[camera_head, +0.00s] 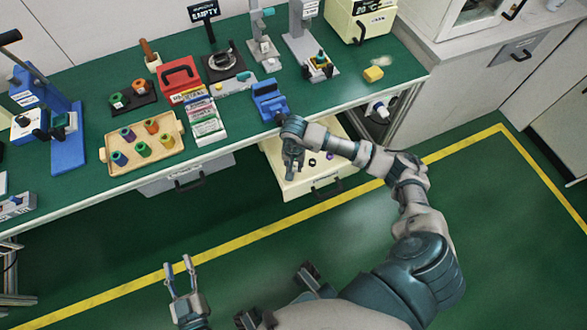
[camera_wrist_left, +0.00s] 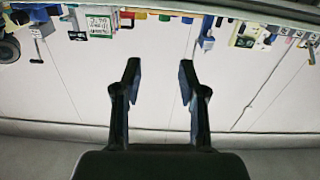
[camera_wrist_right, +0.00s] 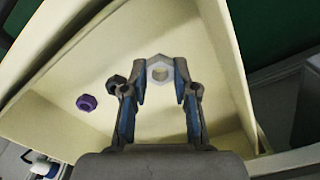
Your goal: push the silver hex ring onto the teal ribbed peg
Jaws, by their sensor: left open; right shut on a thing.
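The silver hex ring (camera_wrist_right: 158,62) is between the fingertips of my right gripper (camera_wrist_right: 159,72) in the right wrist view. That gripper is shut on it. In the head view my right gripper (camera_head: 291,168) reaches down into the open cream drawer (camera_head: 300,187), and the ring is hidden there. A small teal part (camera_head: 320,57) stands on a grey fixture at the back of the bench; it is too small to tell whether it is the ribbed peg. My left gripper (camera_head: 178,264) is open and empty, low in front of the bench; its fingers (camera_wrist_left: 158,75) are apart.
A purple hex ring (camera_wrist_right: 87,102) and a dark hex piece (camera_wrist_right: 116,80) lie in the drawer. A tan tray (camera_head: 110,150) with several coloured pieces, a blue press (camera_head: 66,150), a red box (camera_head: 180,75) and a blue block (camera_head: 268,100) stand on the green bench.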

